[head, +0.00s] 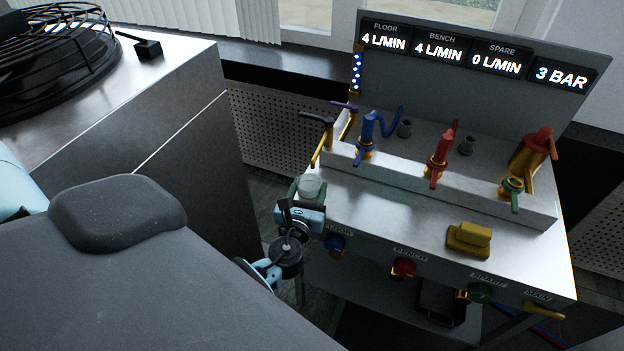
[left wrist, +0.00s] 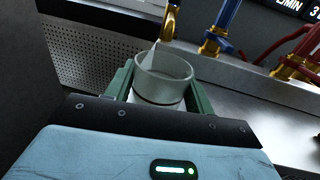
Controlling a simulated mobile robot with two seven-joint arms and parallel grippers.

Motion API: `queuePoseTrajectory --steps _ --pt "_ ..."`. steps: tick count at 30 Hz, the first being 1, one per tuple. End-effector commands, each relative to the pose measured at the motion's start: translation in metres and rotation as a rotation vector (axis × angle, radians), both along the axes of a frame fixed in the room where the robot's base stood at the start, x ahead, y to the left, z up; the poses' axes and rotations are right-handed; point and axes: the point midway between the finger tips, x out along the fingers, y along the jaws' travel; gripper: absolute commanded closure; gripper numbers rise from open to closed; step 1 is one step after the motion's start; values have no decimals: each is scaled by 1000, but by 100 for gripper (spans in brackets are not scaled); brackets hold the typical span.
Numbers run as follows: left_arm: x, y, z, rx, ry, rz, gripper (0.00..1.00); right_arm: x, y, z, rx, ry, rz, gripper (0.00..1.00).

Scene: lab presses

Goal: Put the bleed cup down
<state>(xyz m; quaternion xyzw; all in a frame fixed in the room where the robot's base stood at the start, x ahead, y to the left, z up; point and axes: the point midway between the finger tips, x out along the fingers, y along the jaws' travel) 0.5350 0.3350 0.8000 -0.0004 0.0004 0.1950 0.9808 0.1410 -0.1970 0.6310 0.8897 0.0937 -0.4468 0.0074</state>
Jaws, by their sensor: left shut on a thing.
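The bleed cup (left wrist: 163,72) is a pale, translucent round cup, upright, between the two green fingers of my left gripper (left wrist: 155,92) in the left wrist view. The fingers are shut on it from both sides. In the head view the cup (head: 311,186) shows at the left end of the metal bench top (head: 400,215), with my left gripper (head: 308,190) around it. I cannot tell whether its base touches the bench top, as the gripper hides it. My right gripper is not in view.
A yellow block (head: 469,239) sits on the bench top to the right. The bench top between is clear.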

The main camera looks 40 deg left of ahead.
Motion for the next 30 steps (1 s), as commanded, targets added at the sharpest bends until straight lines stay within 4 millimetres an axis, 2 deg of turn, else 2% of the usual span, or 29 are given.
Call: queuePoseTrajectory --steps 8,11,22,23,27,30 --pt "36 15 1 2 -1 2 73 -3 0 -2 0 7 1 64" --pt "34 15 -6 2 1 1 73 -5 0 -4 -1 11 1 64" --pt "34 15 -10 1 0 1 73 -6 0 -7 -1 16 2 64" --pt "34 15 -10 1 0 1 45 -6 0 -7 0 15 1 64" --pt "34 15 -8 1 -1 1 27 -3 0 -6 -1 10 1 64" --pt "34 15 -8 1 -1 1 25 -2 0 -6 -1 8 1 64"
